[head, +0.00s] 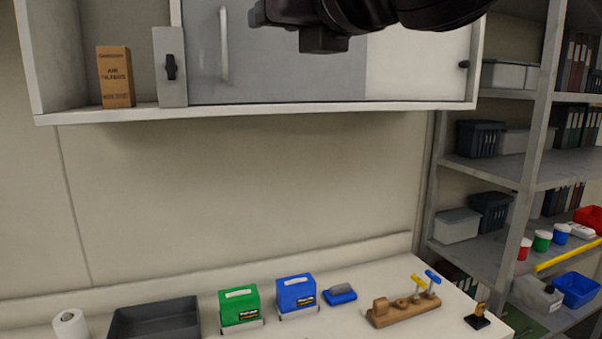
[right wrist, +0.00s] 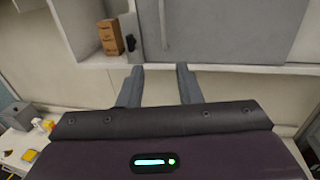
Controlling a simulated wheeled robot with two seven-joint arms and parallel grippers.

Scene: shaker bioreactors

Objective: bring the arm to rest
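My right gripper shows in the right wrist view (right wrist: 160,84) with its two grey fingers apart and nothing between them. It faces the wall cabinet (right wrist: 225,30). In the head view my dark right arm (head: 385,14) crosses the top of the picture from the right, in front of the cabinet doors. It is raised well above the bench (head: 375,275) and appears to touch nothing. The fingertips are hard to make out in the head view. My left gripper is in neither view.
The bench holds a grey tray (head: 155,320), a green box (head: 239,305), a blue box (head: 296,291) and a wooden block with tools (head: 405,309). A brown carton (head: 115,77) stands on the cabinet's open shelf. Loaded shelving (head: 535,150) stands at right. The wall between bench and cabinet is clear.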

